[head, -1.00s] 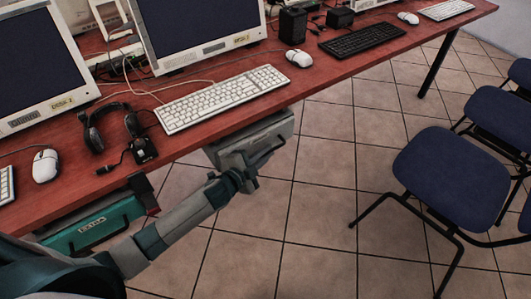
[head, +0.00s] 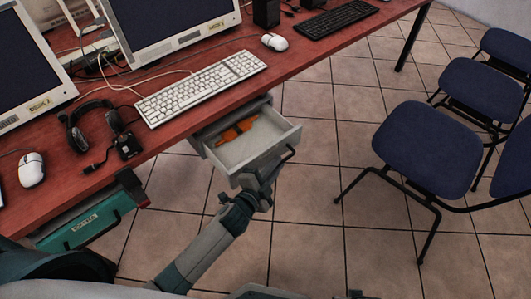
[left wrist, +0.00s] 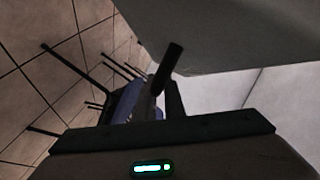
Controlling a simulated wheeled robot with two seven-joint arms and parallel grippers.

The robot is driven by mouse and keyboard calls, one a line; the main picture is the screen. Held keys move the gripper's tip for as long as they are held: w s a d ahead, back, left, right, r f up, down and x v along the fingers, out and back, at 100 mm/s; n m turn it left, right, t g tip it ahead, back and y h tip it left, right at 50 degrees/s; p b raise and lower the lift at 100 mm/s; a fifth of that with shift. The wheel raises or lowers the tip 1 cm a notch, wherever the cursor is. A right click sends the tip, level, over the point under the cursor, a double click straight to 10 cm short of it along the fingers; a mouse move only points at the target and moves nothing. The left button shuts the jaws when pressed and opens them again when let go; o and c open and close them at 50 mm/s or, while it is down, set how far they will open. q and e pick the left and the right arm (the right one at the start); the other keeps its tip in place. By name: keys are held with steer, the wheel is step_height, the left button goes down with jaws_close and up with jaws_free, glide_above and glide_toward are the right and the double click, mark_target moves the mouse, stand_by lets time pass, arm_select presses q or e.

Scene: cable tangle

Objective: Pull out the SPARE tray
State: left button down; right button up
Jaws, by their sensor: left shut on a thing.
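A light grey tray (head: 245,153) sticks out from under the red table's front edge, open at the top, with an orange item (head: 235,131) lying in it. No label on it can be read from here. My left gripper (head: 264,186) is shut on the tray's dark handle (head: 284,160) at its front. In the left wrist view the handle (left wrist: 168,66) shows as a dark bar by the fingers, next to the grey tray front (left wrist: 215,35). A green tray (head: 90,218) labelled EXTRA hangs under the table further left. My right gripper is not in view.
The red table (head: 180,165) carries a white keyboard (head: 201,87), a headset (head: 92,124), mice, monitors and cables. Blue chairs (head: 428,147) stand on the right. The tiled floor between the tray and the chairs is clear.

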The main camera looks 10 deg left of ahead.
arm_select(q)
steer(key=shift+s+d, duration=0.5)
steer(key=shift+d, duration=0.05)
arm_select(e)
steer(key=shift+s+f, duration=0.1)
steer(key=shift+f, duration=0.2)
arm_select(q)
steer(key=c, duration=1.8)
jaws_free()
steer(key=shift+c, duration=0.2)
steer(key=v, duration=1.7)
steer(key=shift+s, duration=0.15)
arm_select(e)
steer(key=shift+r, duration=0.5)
arm_select(q)
steer(key=shift+r, duration=0.1)
